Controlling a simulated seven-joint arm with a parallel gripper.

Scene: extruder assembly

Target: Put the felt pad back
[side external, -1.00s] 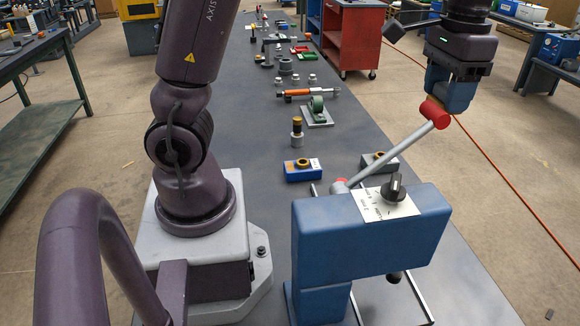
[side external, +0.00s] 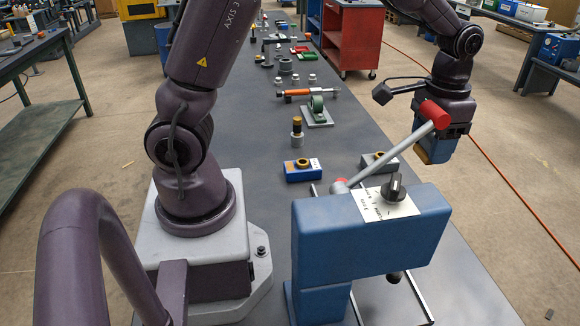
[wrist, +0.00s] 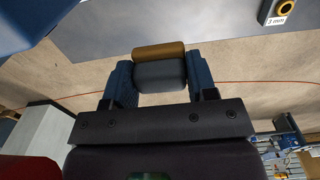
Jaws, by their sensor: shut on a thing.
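My gripper (side external: 437,148) hangs beyond the right edge of the bench in the side view, partly behind the red lever knob. In the wrist view its two blue fingers (wrist: 158,80) are shut on the sides of a small block with a dark grey body and a mustard-brown layer at its far end. This block looks like the felt pad (wrist: 160,50). In the side view only a tan bit of it (side external: 432,154) shows below the fingers. It is held in the air, clear of the bench.
A blue press (side external: 330,225) with a dial and a raised lever (side external: 395,155) stands in front. A blue block (side external: 303,174) and a grey block (side external: 390,166), both with yellow rings, sit behind it. Several parts line the grey bench (side external: 265,140) further back.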

